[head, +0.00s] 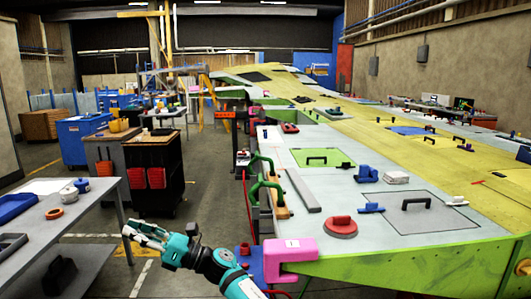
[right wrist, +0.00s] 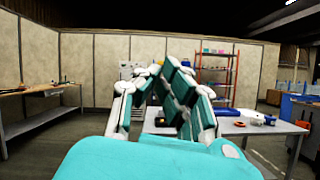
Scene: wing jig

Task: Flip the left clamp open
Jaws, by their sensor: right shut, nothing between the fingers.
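Two green clamps stand on the near-left edge of the wing jig (head: 375,262): a farther one (head: 262,163) and a nearer one (head: 268,190). Their green handles are curved; I cannot tell for sure whether either is open or which is the left one. My right gripper (head: 140,232) is left of and in front of both clamps, over the floor between the jig and the grey table. It is apart from both. In the right wrist view its fingers (right wrist: 160,78) come together with nothing between them. My left gripper is not in view.
A pink block (head: 290,250) sits at the jig's near corner, close to my right arm. A grey table (head: 85,225) with small parts stands on the left. The aisle floor between is open.

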